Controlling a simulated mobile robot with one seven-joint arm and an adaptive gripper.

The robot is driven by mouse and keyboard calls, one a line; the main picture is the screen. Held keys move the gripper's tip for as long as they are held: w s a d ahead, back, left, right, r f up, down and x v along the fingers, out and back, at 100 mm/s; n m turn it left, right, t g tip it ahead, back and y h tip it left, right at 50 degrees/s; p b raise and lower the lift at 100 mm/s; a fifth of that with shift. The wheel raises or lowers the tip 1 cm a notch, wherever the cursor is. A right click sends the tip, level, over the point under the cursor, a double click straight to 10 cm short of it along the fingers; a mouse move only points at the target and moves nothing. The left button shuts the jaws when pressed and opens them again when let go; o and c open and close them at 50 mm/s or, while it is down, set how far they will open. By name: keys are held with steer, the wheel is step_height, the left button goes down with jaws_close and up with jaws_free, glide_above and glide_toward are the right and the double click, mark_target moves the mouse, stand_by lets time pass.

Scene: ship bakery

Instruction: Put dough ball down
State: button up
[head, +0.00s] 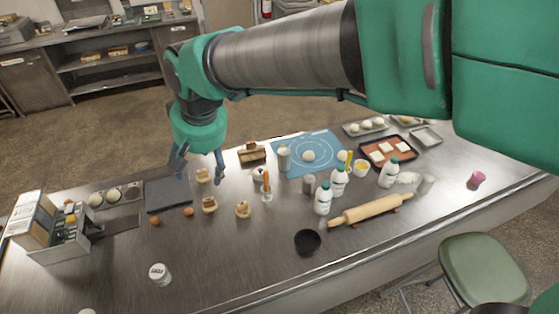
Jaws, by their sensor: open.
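My gripper (199,170) is open, pointing down near the back edge of the steel table, just behind and right of a dark flat slab (168,194). I see no dough ball between its fingers. A pale dough ball (308,156) sits on the blue mat (322,142) with white markings, to the right of my gripper. Another pale ball (343,155) is at the mat's right edge. More pale balls (367,124) lie on a tray at the back right.
Small brown paper-like holders (243,209) stand right of my gripper. White bottles (323,199), a rolling pin (370,210) and a black bowl (308,242) occupy the middle and right. A box rack (50,235) stands far left.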

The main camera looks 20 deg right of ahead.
steer(key=s+d+r+m+t+h, duration=0.1)
steer(key=s+d+t, duration=0.1)
steer(key=s+d, duration=1.6)
steer(key=shift+d+m+h, duration=0.3)
steer(key=shift+d, duration=0.8)
step_height(320, 180, down, 12)
steer(key=b, duration=1.2)
steer(key=shift+f+b, duration=0.2)
steer(key=shift+b, duration=0.1)
steer(key=shift+o, duration=0.3)
steer(key=o, duration=0.8)
